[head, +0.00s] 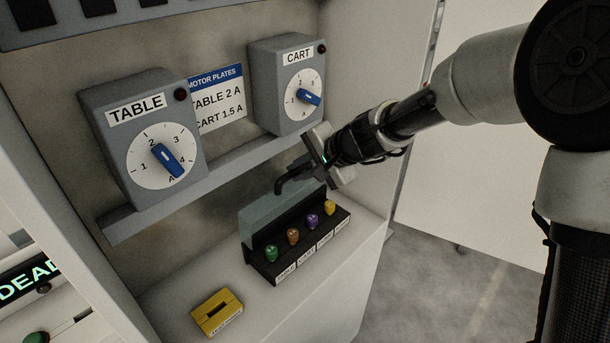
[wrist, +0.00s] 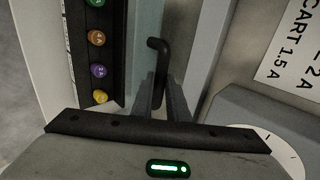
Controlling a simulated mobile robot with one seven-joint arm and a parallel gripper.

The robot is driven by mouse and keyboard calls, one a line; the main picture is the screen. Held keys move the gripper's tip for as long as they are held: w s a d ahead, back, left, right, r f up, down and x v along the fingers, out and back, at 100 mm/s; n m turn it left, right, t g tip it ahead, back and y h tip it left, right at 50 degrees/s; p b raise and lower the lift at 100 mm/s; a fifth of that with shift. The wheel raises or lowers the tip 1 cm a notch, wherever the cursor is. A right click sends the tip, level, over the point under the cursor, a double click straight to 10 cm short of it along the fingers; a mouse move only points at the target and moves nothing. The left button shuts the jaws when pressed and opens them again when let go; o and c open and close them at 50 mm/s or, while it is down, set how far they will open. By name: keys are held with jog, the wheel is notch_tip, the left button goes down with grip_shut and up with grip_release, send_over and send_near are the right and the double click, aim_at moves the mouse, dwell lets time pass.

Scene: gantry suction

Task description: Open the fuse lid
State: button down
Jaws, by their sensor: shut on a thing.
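The fuse lid (head: 262,216) is a clear, greenish panel standing roughly upright along the back of the black fuse block (head: 262,265). A black bent handle (head: 284,184) shows at its upper edge. My gripper (head: 303,170) is shut on this handle, reaching in from the upper right. In the wrist view, the handle (wrist: 157,48) sticks out beyond the two fingers of my gripper (wrist: 160,92). Green, brown, purple and yellow fuses stand uncovered in front of the lid. How the handle joins the lid is hard to make out.
A yellow slotted block (head: 217,313) lies on the shelf in front. The TABLE dial box (head: 145,140) and CART dial box (head: 287,85) are on the wall above, with a ledge (head: 170,200) below them. The shelf between block and ledge is clear.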

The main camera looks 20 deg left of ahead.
jog(key=shift+w+a+r, duration=0.15)
jog(key=shift+a+r, duration=0.05)
jog(key=shift+a, duration=0.35)
jog(key=c, duration=1.7)
grip_release()
jog(key=shift+d+r, duration=0.3)
jog(key=shift+d, duration=0.15)
jog(key=v, duration=1.6)
jog(key=shift+d+r+b, duration=0.15)
jog(key=shift+b, duration=0.15)
